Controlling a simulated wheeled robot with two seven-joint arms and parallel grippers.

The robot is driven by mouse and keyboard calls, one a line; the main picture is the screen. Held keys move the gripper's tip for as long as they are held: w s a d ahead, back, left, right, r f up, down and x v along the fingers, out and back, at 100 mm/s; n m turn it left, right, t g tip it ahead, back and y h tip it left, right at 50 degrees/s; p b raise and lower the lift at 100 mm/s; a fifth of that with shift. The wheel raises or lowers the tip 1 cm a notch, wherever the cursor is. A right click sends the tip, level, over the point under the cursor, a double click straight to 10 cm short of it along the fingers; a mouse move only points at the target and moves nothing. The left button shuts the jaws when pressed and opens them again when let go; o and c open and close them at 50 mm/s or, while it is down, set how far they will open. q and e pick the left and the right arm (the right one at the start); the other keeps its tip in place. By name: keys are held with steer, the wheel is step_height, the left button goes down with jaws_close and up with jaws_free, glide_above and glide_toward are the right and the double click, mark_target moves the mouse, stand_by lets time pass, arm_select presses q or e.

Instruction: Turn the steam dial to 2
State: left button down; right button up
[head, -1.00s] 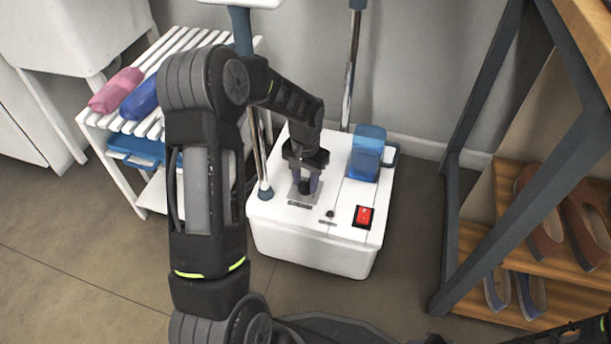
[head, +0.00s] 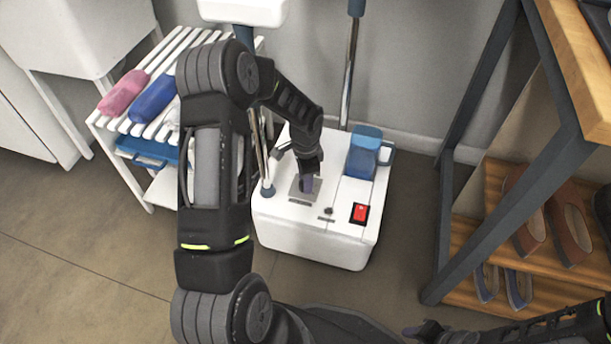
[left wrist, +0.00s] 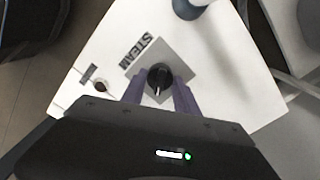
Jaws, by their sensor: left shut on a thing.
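The steam dial (left wrist: 158,76) is a small black knob on a grey square plate (left wrist: 182,52) beside the word STEAM in the left wrist view. A pale mark on the knob points toward my gripper's palm. No numbers are legible. The plate is on top of the white steamer base (head: 310,240), which stands on the floor. My left gripper (head: 306,185) reaches down to the plate from above. Its purple fingers (left wrist: 159,94) are shut on the dial, one on each side. In the head view the gripper hides the dial. A dark part of my right arm shows at the bottom right; its jaws are unclear.
The base carries a red switch (head: 360,213), a blue water tank (head: 364,150) and upright metal poles (head: 351,75). A white slatted rack (head: 147,200) stands at left. A wood-and-metal shelf (head: 470,170) with shoes stands at right. Floor in front is clear.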

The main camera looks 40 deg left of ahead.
stand_by(0.5)
arm_select(q)
steer(key=c, duration=0.9)
jaws_free()
steer(key=shift+r, duration=0.1)
step_height(320, 180, up, 8)
steer(key=p, duration=0.3)
steer(key=shift+f, duration=0.2)
